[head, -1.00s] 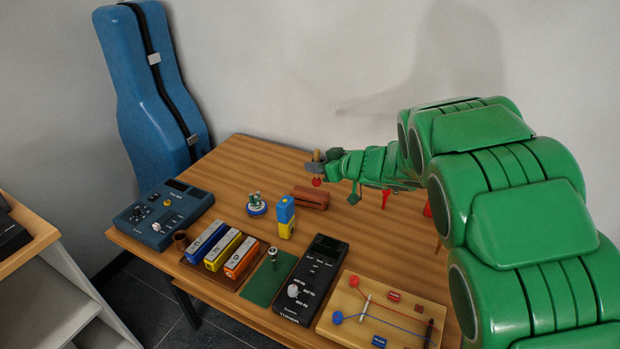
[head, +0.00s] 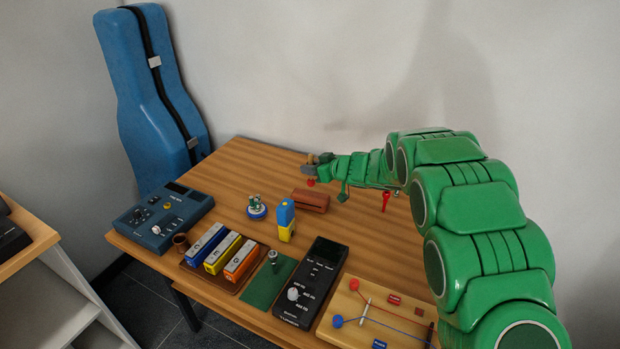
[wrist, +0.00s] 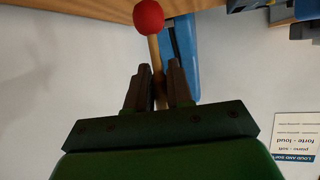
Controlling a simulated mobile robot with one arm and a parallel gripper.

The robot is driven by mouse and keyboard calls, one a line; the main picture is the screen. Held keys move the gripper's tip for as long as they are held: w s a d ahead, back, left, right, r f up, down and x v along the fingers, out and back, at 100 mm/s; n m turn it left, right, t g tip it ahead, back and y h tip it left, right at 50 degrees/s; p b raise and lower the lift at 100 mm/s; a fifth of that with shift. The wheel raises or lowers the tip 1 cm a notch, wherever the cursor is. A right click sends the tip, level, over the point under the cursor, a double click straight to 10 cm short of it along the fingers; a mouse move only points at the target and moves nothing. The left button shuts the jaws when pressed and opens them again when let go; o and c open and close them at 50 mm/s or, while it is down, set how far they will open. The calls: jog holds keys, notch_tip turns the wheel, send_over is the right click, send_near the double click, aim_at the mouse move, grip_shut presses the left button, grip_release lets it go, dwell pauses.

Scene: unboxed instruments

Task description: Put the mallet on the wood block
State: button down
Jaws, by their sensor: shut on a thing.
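The mallet has a red ball head (wrist: 149,17) and a thin wooden stick (wrist: 154,50). In the wrist view my gripper (wrist: 160,82) is shut on the stick, with the head sticking out beyond the fingers. In the head view my gripper (head: 314,160) is over the far part of the table, and the red mallet head (head: 310,182) hangs just below it. The brown wood block (head: 310,201) lies on the table just nearer than the mallet head in the picture. The mallet looks apart from the block. The exact height gap is hard to tell.
Chime bars (head: 223,252), a black device (head: 312,283) and a string board (head: 345,320) fill the front. The far left tabletop is clear.

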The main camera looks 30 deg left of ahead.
jog(key=shift+w+a+f, duration=0.15)
jog(key=shift+w+f, duration=0.1)
jog(key=shift+f, duration=0.6)
jog(key=shift+w+a+f, duration=0.2)
jog(key=shift+f, duration=0.7)
jog(key=shift+w+a+f, duration=0.15)
jog(key=shift+w+f, duration=0.1)
jog(key=shift+f, duration=0.6)
jog(key=shift+f, duration=0.15)
jog(key=c, duration=1)
grip_release()
jog(key=shift+d+r, duration=0.3)
jog(key=shift+r, duration=0.05)
jog(key=v, duration=1.1)
jog(key=shift+s+d, duration=0.1)
jog(key=shift+d, duration=0.05)
